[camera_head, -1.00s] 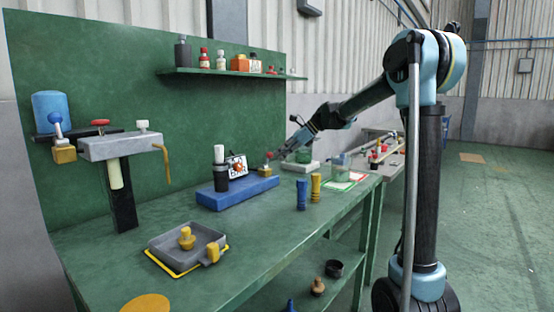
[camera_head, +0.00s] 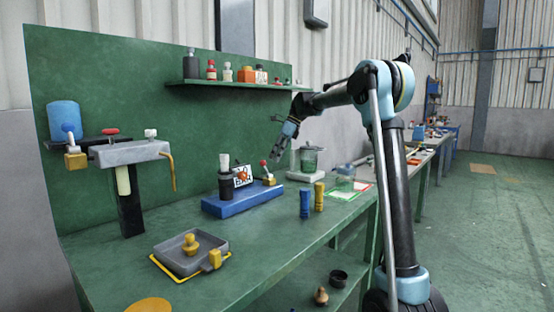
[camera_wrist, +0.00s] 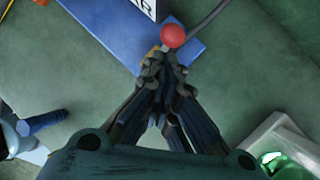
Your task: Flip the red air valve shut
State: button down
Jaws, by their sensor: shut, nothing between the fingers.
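The red air valve shows in the head view as a red knob (camera_head: 263,162) on a short lever above a yellow body (camera_head: 268,181). It sits at the right end of the blue block (camera_head: 243,199), and its lever leans slightly left. My gripper (camera_head: 276,152) is just above and right of the knob, pointing down and left, apart from it as far as I can tell. In the wrist view the red knob (camera_wrist: 172,36) lies just beyond the closed fingertips of my gripper (camera_wrist: 165,65). The fingers hide most of the valve body there. My gripper is shut and empty.
A black cylinder with a white cap (camera_head: 225,175) and a printed card (camera_head: 242,176) stand on the blue block. A glass jar on a white scale (camera_head: 300,177) is close on the right. Blue and yellow cylinders (camera_head: 319,198) stand in front. A shelf (camera_head: 225,84) hangs behind.

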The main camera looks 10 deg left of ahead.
jog(key=shift+r, duration=0.15)
jog(key=shift+r, duration=0.65)
jog(key=shift+d, duration=0.15)
jog(key=w+a+v, duration=0.2)
jog(key=v, duration=1)
jog(key=shift+w+d+r, duration=0.2)
jog(key=shift+w+r, duration=0.1)
jog(key=shift+r, duration=0.2)
